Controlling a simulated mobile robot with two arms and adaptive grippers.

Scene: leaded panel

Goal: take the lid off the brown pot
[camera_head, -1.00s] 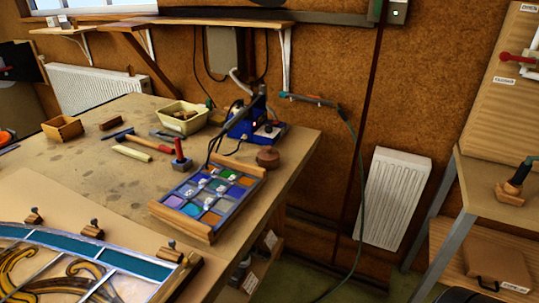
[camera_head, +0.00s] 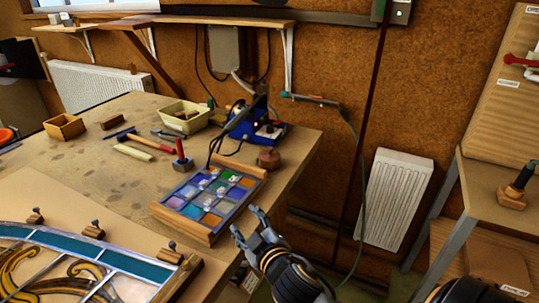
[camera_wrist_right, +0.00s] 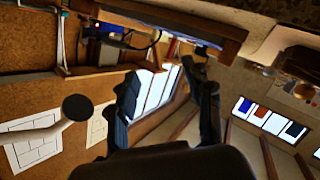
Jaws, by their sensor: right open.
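The brown pot (camera_head: 269,158) stands upright near the right edge of the workbench, just right of the tray of coloured glass. A small knob shows at its top and the lid appears to sit on it, though the seam is too small to make out. My right gripper (camera_head: 246,222) is open and empty, in front of and below the pot, beside the bench's right edge and apart from the pot. Its spread fingers also show in the right wrist view (camera_wrist_right: 166,98), where I cannot make out the pot. My left gripper is not in view.
The tray of coloured glass (camera_head: 238,167) lies left of the pot. A blue device (camera_head: 258,128) with cables stands behind it. A hammer (camera_head: 181,155) and a cream bin (camera_head: 184,117) are farther left. The leaded panel (camera_head: 80,262) lies at the front left. A radiator (camera_head: 396,200) is on the right wall.

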